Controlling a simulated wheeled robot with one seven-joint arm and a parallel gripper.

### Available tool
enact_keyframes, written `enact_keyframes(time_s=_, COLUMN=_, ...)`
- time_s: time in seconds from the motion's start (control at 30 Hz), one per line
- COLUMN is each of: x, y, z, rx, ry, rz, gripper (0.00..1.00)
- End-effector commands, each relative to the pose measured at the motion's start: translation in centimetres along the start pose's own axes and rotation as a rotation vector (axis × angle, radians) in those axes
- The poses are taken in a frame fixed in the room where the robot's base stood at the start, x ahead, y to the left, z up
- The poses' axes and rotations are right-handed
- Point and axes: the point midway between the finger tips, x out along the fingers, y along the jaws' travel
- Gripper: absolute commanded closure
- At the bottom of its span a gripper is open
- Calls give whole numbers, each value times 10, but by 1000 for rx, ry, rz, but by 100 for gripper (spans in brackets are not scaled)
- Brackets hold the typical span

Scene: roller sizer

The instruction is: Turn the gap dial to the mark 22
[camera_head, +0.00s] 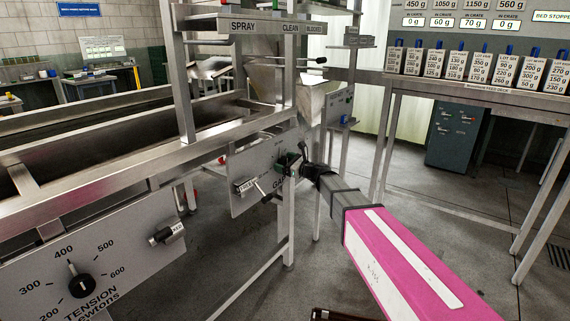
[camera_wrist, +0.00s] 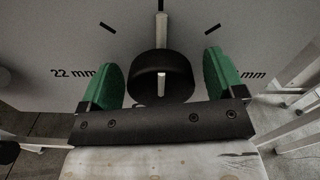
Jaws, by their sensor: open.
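The gap dial is a black round knob (camera_wrist: 162,78) with a white line on its face, in the wrist view. The line runs upright, and a pale bar stands above the knob. The "22 mm" label (camera_wrist: 73,72) is to the left of the knob; another "mm" label is partly hidden at right. My gripper (camera_wrist: 165,82) is open, one green finger on each side of the knob with small visible gaps. In the head view my gripper (camera_head: 290,163) is at the grey gap panel (camera_head: 246,165) and hides the knob and part of the lettering.
A lever (camera_head: 247,186) sticks out of the gap panel just left of my gripper. The tension dial (camera_head: 81,287) is on a separate panel at the lower left. A steel frame leg (camera_head: 289,225) stands close by my gripper. A table with boxes (camera_head: 480,68) is at right.

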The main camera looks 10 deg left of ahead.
Motion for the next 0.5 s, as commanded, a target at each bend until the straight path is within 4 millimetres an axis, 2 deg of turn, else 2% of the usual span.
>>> enact_keyframes(time_s=0.1, x=0, y=0, z=0, rx=0, ry=0, rz=0, gripper=12)
enact_keyframes(time_s=0.17, x=0, y=0, z=0, rx=0, ry=0, rz=0, gripper=31)
enact_keyframes(time_s=0.2, x=0, y=0, z=0, rx=0, ry=0, rz=0, gripper=44)
enact_keyframes(time_s=0.27, x=0, y=0, z=0, rx=0, ry=0, rz=0, gripper=61)
enact_keyframes(time_s=0.5, x=0, y=0, z=0, rx=-8, ry=0, rz=1, gripper=61)
